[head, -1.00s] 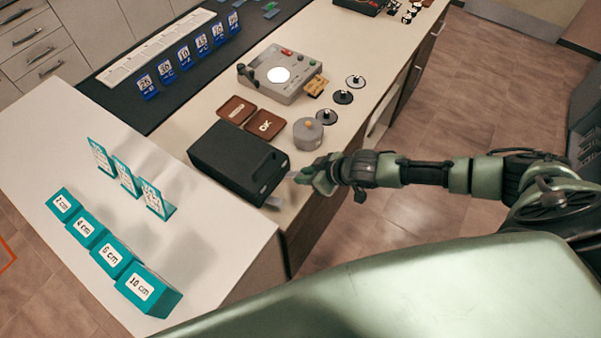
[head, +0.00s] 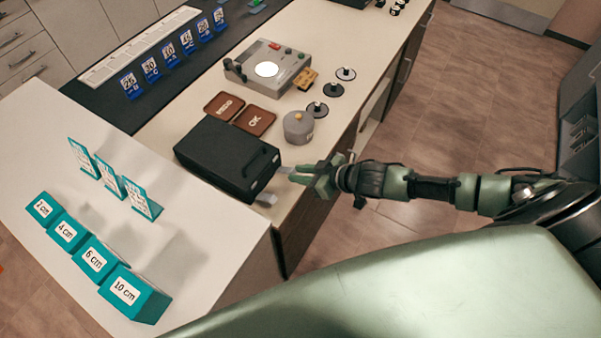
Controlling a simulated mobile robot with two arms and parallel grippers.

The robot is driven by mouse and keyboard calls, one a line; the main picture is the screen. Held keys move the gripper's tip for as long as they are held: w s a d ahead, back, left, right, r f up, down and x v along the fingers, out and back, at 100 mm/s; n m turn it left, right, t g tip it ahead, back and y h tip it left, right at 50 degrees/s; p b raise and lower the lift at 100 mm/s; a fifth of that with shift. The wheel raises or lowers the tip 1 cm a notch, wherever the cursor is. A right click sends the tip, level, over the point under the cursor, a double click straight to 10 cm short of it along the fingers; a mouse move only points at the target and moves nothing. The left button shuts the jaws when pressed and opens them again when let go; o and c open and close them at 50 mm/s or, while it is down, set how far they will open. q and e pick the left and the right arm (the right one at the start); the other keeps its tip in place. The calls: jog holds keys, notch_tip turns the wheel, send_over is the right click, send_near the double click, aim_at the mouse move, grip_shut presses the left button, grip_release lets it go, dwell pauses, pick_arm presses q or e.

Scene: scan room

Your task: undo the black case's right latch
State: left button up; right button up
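The black case (head: 222,153) lies closed on the bench near its front edge. A dark handle (head: 262,160) is on its front side. Two pale grey latch tabs stick out low on that side: one (head: 285,170) at the far end by my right gripper, the other (head: 267,198) at the near corner. My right gripper (head: 293,175) is beside the far tab, with its fingertips pointing at the case. The fingertips are small and overlap the tab's edge, so contact and finger opening cannot be told. My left gripper is not in view.
A grey lidded pot (head: 298,128), brown trays (head: 255,120) and a grey device (head: 268,70) stand behind the case. Black discs (head: 318,109) line the bench edge. Teal blocks (head: 134,293) and teal cards (head: 143,200) stand on the white counter at left.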

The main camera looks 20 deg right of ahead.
jog(key=o, duration=0.3)
jog(key=b+v, duration=0.1)
jog(key=v, duration=0.6)
jog(key=shift+s+d+r, duration=0.15)
jog(key=shift+s+d, duration=0.05)
jog(key=shift+s, duration=0.05)
dwell(0.3)
